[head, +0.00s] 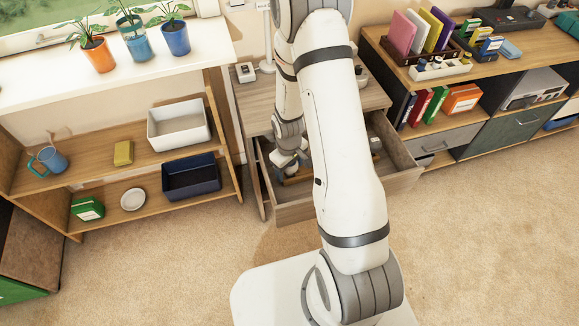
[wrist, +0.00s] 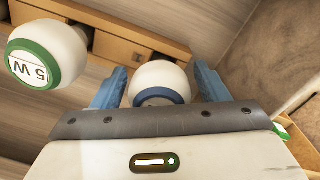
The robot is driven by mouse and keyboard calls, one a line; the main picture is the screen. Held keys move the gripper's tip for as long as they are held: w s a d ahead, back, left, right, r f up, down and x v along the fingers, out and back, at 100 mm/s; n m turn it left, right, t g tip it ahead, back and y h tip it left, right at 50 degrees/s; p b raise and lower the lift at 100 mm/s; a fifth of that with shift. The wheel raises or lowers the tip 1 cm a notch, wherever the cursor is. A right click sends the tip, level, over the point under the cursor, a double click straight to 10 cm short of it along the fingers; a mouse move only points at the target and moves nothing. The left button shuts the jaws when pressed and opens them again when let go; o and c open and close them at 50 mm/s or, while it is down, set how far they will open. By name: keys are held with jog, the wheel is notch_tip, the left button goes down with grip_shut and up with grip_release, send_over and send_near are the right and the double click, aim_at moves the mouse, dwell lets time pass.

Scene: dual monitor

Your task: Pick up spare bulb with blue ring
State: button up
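The spare bulb with a blue ring (wrist: 158,78) shows in the wrist view as a white globe with a blue band on its near side. My gripper (wrist: 160,84) has its blue fingers on either side of this bulb. Narrow gaps seem to show between the fingers and the bulb, so the gripper looks open around it. The lower part of the bulb is hidden by the gripper body. In the head view my gripper (head: 288,168) is down inside the open drawer (head: 395,160), partly hidden by my arm, and the bulb cannot be made out there.
A second bulb with a green ring (wrist: 45,55), marked 5 W, stands left of my gripper. A wooden divided holder (wrist: 115,45) lies beyond the bulbs. The drawer wall is close on the right. A shelf (head: 80,170) stands left and a cabinet (head: 480,120) right.

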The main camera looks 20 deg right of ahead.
jog(key=c, duration=0.9)
jog(key=shift+r, duration=0.1)
notch_tip(320, 180, up, 10)
jog(key=shift+p, duration=0.85)
jog(key=shift+r+p, duration=1.75)
jog(key=shift+r, duration=0.8)
